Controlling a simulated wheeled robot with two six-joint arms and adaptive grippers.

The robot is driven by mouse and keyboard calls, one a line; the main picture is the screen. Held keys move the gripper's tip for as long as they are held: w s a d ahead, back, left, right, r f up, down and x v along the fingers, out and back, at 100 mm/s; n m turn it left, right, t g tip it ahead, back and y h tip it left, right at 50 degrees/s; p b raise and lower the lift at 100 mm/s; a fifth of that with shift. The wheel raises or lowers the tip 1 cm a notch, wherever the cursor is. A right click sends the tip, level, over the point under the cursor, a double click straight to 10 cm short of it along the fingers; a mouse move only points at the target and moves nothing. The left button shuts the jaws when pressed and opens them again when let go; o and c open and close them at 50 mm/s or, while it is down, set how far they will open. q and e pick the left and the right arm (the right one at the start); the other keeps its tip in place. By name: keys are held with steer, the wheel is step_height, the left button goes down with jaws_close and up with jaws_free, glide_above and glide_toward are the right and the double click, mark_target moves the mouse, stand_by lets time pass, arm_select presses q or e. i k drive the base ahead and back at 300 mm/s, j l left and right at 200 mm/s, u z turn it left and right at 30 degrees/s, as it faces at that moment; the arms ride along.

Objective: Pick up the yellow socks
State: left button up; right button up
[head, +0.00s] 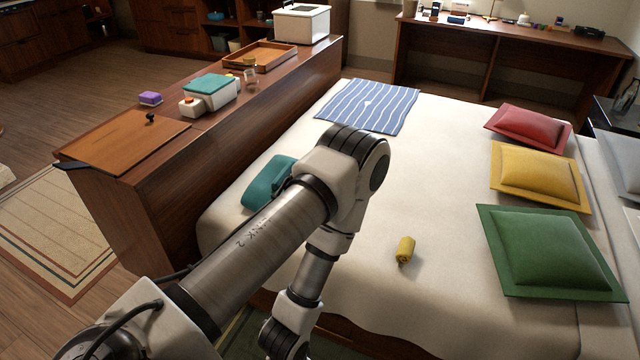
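The yellow socks (405,250) are a small rolled bundle on the white bedspread (460,245), near the front part of the bed. Nothing touches them except the bed. One of my arms rises from the lower left, bends above the bed and comes back down left of the socks. Its lower end runs to the bottom edge, and no gripper fingers show. My other arm does not show either. Both grippers are out of view.
A teal item (268,183) lies on the bed, partly hidden by my arm. Green (550,252), yellow (538,174) and red (530,127) cushions line the right side. A striped cloth (367,106) lies at the back. A wooden counter (150,200) borders the left. Bedspread around the socks is clear.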

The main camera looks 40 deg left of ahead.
mark_target(406, 247)
steer(key=u, duration=0.6)
steer(key=i+j, duration=0.45)
steer(key=i+j+z, duration=0.15)
steer(key=z, duration=0.3)
steer(key=i+j+z, duration=0.1)
steer(key=z, duration=0.35)
steer(key=j+z, duration=0.4)
steer(key=i+j+z, duration=0.1)
steer(key=z, duration=0.35)
